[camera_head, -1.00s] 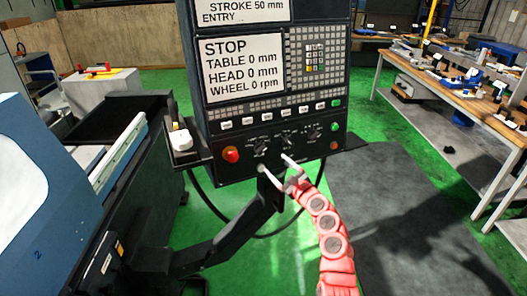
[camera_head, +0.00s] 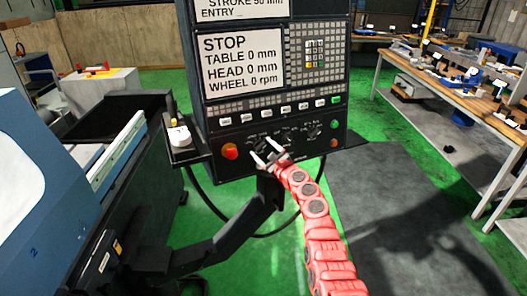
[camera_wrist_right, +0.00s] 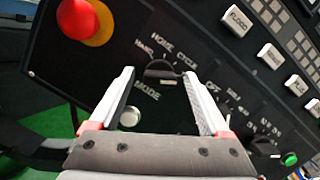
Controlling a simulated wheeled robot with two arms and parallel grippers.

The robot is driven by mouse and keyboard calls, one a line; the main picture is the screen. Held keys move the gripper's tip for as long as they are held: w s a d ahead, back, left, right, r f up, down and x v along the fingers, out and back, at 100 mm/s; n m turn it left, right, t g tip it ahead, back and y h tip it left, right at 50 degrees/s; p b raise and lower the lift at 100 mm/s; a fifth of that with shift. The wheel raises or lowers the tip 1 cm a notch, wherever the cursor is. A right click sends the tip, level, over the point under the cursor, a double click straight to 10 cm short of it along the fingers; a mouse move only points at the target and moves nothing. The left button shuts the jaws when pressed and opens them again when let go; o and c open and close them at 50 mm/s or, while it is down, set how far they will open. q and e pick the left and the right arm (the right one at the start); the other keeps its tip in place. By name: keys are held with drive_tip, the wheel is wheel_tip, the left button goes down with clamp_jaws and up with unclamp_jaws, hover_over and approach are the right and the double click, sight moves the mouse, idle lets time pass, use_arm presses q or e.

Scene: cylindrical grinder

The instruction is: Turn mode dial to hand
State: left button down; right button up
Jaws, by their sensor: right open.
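The mode dial (camera_wrist_right: 164,69) is a black knob on the dark control panel (camera_head: 222,170), with HAND, HOME and CYCLE printed around it and MODE below. In the right wrist view it lies between the fingertips of my right gripper (camera_wrist_right: 160,76). I cannot clearly tell which label it points to. My right gripper (camera_head: 264,150) is open with a finger on either side of the dial; whether either touches it I cannot tell. In the head view the fingers partly cover the dial area. My left gripper is not in view.
A red emergency stop (camera_head: 230,151) on a yellow base sits left of the dial. Other black knobs (camera_head: 313,132) lie to the right, with a row of white keys (camera_head: 270,110) above. A silver round part (camera_wrist_right: 130,117) shows below the dial. A small shelf (camera_head: 185,152) juts out left.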

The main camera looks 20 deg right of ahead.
clamp_jaws()
idle(0.3)
